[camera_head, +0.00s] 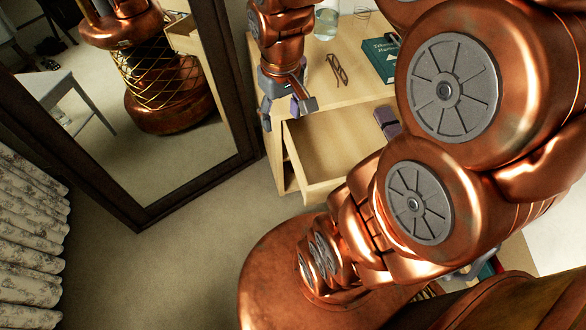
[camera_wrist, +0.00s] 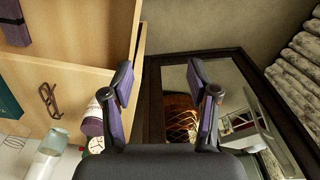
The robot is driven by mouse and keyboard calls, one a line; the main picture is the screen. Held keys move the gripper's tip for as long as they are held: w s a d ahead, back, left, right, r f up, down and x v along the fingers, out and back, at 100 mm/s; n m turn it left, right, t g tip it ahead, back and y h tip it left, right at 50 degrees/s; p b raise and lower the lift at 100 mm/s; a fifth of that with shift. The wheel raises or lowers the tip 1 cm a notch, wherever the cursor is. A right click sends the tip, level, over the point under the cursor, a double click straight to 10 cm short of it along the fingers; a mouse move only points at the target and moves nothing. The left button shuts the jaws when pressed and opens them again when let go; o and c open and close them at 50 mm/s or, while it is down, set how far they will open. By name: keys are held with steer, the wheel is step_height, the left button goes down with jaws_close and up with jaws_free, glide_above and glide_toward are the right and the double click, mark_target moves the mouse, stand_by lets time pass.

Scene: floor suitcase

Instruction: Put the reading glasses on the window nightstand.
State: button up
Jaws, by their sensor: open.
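Brown-framed glasses (camera_head: 337,70), which look like the reading glasses, lie on top of a light wood nightstand (camera_head: 352,92). They also show at the left of the wrist view (camera_wrist: 48,101). I cannot tell whether this is the window nightstand. My gripper (camera_head: 286,106) points down at the nightstand's left front corner, to the left of the glasses and apart from them. In the wrist view my gripper (camera_wrist: 160,88) has its fingers spread, with nothing between them.
The nightstand's drawer (camera_head: 325,150) is open, with a purple case (camera_head: 387,121) inside. A framed mirror (camera_head: 170,120) and floral curtains (camera_head: 28,235) are left. Floor between is clear.

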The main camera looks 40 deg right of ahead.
steer(key=s+a+g, duration=0.2)
steer(key=s+a, duration=0.4)
steer(key=s, duration=0.7)
steer(key=shift+n+g, duration=0.3)
steer(key=shift+a+r, duration=0.1)
step_height(320, 180, up, 24)
steer(key=s+p, duration=0.1)
steer(key=p, duration=2.1)
steer(key=shift+s+f+t, duration=0.25)
steer(key=shift+t, duration=0.15)
